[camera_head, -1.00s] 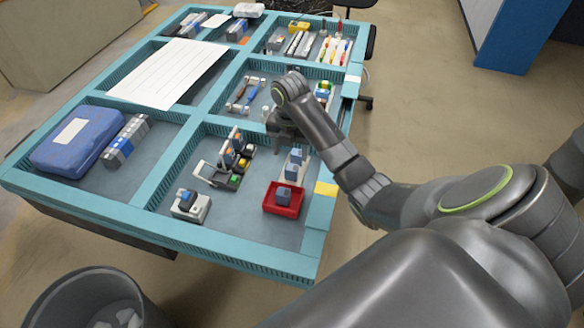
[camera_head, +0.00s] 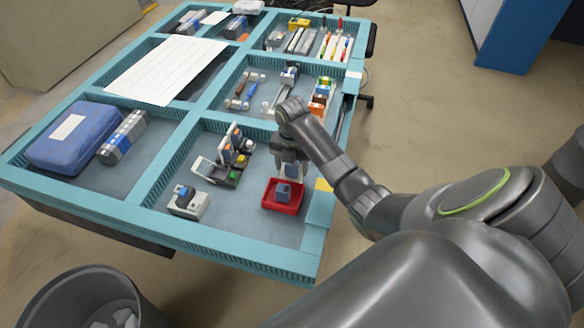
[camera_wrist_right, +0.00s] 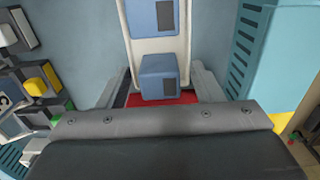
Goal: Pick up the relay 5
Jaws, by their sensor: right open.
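Blue relays sit on a white socket strip (camera_wrist_right: 180,50) in the front right compartment. One blue relay (camera_wrist_right: 158,75) lies between the fingers of my right gripper (camera_wrist_right: 163,80) in the right wrist view, with gaps to both fingers. Another blue relay (camera_wrist_right: 152,16) sits farther along the strip. In the head view my right gripper (camera_head: 290,155) is open and points down over the strip, hiding much of it. A red tray (camera_head: 281,209) with a blue relay (camera_head: 283,192) in it stands just in front. I cannot read which relay is number 5. My left gripper is not in view.
Left of the strip stand a grey and white device with coloured blocks (camera_head: 232,165) and a white socket box (camera_head: 188,202). Teal divider walls (camera_head: 165,165) border the compartment. Bare floor shows between these objects and the front wall.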

